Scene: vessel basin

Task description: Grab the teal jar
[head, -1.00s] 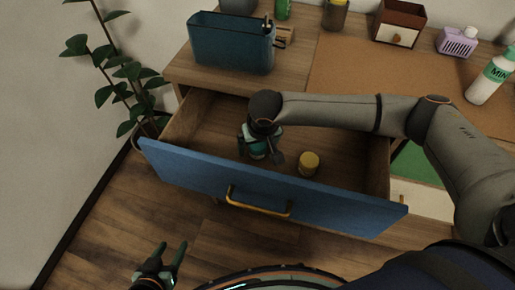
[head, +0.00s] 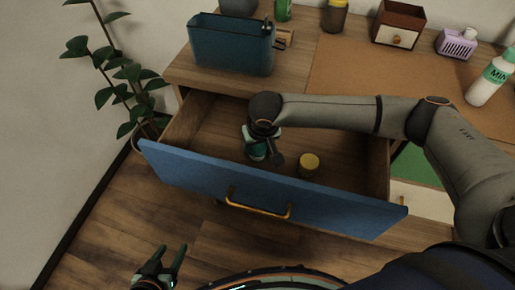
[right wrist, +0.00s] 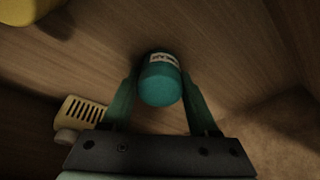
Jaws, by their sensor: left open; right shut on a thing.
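The teal jar (right wrist: 160,82) has a teal lid and a pale label with dark lettering. In the right wrist view it sits between the two fingers of my right gripper (right wrist: 160,95), which is shut on it. In the head view the jar (head: 256,152) shows only in part under my right wrist, inside the open drawer (head: 215,125). My right gripper (head: 262,145) reaches down into the drawer; its fingers are partly hidden there. My left gripper (head: 173,262) is open and empty at the bottom left, in front of the drawer.
A yellow-lidded jar (head: 309,161) stands in the drawer to the right of my right gripper. A small yellow slotted container (right wrist: 82,113) lies beside the gripper. The drawer's blue front (head: 270,195) rises before it. A blue bin (head: 232,45) stands on the desk above.

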